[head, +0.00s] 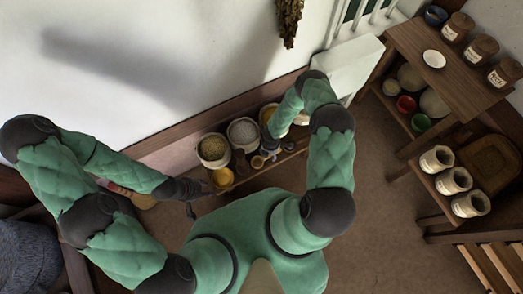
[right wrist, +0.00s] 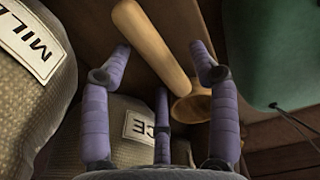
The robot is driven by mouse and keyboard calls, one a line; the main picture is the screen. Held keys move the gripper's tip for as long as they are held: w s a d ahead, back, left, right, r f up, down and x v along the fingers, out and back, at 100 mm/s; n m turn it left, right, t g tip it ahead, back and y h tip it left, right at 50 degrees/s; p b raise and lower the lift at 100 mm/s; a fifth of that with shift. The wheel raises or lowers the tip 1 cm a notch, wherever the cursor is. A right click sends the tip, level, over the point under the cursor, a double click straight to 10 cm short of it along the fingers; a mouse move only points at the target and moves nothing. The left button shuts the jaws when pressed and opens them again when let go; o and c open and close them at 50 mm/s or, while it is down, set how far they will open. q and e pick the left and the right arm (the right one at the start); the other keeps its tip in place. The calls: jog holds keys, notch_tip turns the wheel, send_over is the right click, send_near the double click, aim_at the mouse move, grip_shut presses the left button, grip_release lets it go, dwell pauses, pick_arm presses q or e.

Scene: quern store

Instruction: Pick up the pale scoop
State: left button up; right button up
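The pale scoop (right wrist: 153,45) shows in the right wrist view as a light wooden handle slanting down to a rounded bowl (right wrist: 191,106). In the head view its small pale bowl (head: 258,161) seems to show by the low shelf, partly hidden. My right gripper (right wrist: 158,62) has its purple fingers spread, with the handle showing between them. I cannot tell whether any finger touches it. In the head view the right gripper (head: 270,149) is small and partly covered by its arm. My left gripper (head: 197,198) is spread and empty, left of the shelf.
A sack labelled "MILL" (right wrist: 30,50) and a sack labelled "CE" (right wrist: 118,128) stand close to the right gripper. Grain-filled sacks (head: 213,165) line the low shelf against the wall. A wooden shelf unit (head: 410,45) with jars stands at right. The brown floor (head: 385,215) is clear.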

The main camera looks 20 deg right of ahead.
grip_shut()
jog(key=shift+r, duration=0.15)
